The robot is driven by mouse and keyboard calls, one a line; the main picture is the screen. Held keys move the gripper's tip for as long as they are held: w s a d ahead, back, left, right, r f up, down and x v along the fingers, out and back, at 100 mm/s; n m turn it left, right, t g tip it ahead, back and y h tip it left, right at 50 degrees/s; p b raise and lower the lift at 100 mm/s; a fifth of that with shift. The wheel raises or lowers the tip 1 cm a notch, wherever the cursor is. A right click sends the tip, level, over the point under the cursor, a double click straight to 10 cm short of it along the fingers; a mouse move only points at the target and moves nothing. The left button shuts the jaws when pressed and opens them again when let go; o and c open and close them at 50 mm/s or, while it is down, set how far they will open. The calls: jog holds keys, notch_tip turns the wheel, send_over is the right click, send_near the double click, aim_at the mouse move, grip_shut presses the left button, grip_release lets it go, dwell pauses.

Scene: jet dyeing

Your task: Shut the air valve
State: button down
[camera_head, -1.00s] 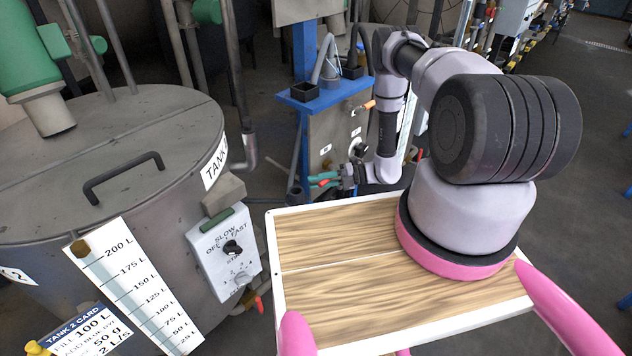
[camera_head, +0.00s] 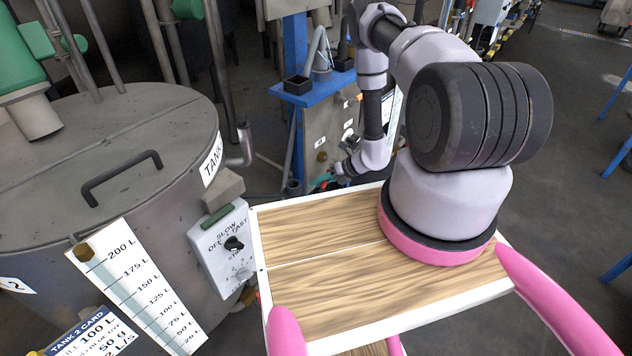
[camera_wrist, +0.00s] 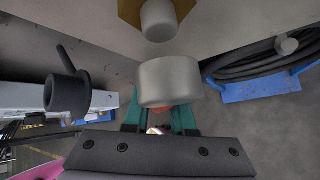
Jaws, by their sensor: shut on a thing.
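In the wrist view, my gripper (camera_wrist: 159,120) has its green fingers on either side of a small red part (camera_wrist: 166,108), which looks like the air valve's handle. A pale grey cylinder (camera_wrist: 170,82) covers much of that part, and a brass hex fitting (camera_wrist: 130,10) with a stub shows above it. In the head view, my gripper (camera_head: 324,180) is low at the front of the panel on the blue stand. There the handle is too small and covered to make out clearly.
A grey panel (camera_head: 326,118) with knobs stands on the blue stand (camera_head: 294,45). The wrist view shows a black knob with a lever (camera_wrist: 67,92) at left and a coiled hose on a blue bracket (camera_wrist: 262,88) at right. The tank (camera_head: 110,165) stands at left.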

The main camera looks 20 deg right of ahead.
jog(key=shift+w+d+f+n+t+h, duration=0.25)
jog(key=shift+w+d+n+t+h, duration=0.35)
jog(key=shift+d+h, duration=0.2)
jog(key=shift+w+d+f+n+t+h, duration=0.25)
jog(key=shift+w+d+n+t+h, duration=0.3)
jog(key=shift+h, duration=0.4)
jog(key=shift+w+d+f+n+t+h, duration=0.25)
jog(key=shift+w+d+n+t+h, duration=0.2)
jog(key=shift+d+t+h, duration=0.35)
jog(key=shift+d, duration=0.15)
jog(key=c, duration=0.8)
grip_release()
jog(key=shift+o, duration=0.2)
jog(key=v, duration=1)
jog(key=shift+s+r, duration=0.2)
jog(key=shift+r, duration=0.15)
jog(key=shift+s+d, duration=0.1)
